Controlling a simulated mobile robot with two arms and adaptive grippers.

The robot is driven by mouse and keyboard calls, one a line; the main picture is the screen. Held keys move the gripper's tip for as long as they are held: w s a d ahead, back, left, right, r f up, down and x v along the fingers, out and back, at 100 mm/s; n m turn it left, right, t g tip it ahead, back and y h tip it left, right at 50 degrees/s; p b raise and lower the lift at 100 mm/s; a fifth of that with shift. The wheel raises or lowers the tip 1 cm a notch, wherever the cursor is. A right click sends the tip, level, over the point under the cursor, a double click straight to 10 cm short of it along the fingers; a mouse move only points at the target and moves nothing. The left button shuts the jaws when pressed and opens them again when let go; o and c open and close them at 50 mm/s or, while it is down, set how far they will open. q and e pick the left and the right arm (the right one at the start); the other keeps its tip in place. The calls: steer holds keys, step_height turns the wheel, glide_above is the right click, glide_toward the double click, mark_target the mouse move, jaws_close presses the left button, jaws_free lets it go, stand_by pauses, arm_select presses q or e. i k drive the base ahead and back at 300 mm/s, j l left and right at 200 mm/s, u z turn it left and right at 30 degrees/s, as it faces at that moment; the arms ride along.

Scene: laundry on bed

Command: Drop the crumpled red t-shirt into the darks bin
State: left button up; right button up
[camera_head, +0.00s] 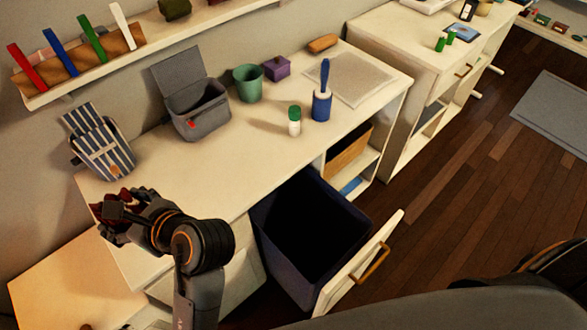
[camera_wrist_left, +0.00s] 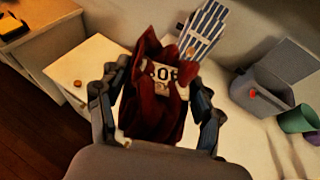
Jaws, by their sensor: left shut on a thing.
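The crumpled dark red t-shirt (camera_wrist_left: 155,110), with a white patch and dark lettering, hangs between the fingers of my left gripper (camera_wrist_left: 157,100), which is shut on it. In the head view my left gripper (camera_head: 118,215) is at the left front end of the white counter, and only a little of the red cloth (camera_head: 106,208) shows. A dark navy bin (camera_head: 266,215), open at the top, stands in a pulled-out front, to the right of my left gripper and apart from it. Its inside looks dark. My right gripper is out of view.
On the counter (camera_head: 225,170) stand a striped bag (camera_head: 103,155), a grey lidded box (camera_head: 200,110), a green cup (camera_head: 248,83), a white bottle with green cap (camera_head: 294,121) and a blue brush holder (camera_head: 321,104). The bin's front panel (camera_head: 360,262) sticks out over the floor.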

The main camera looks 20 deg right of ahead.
mark_target(296, 246)
steer(key=l+u, duration=0.1)
steer(key=l, duration=0.55)
steer(key=k+l+u, duration=0.1)
steer(key=l, duration=0.55)
steer(key=i+l, duration=0.1)
steer(key=l, duration=0.3)
steer(key=i+l+u, duration=0.1)
steer(key=l, duration=0.3)
steer(key=l+u, duration=0.1)
steer(key=l, duration=0.3)
steer(key=i, duration=0.05)
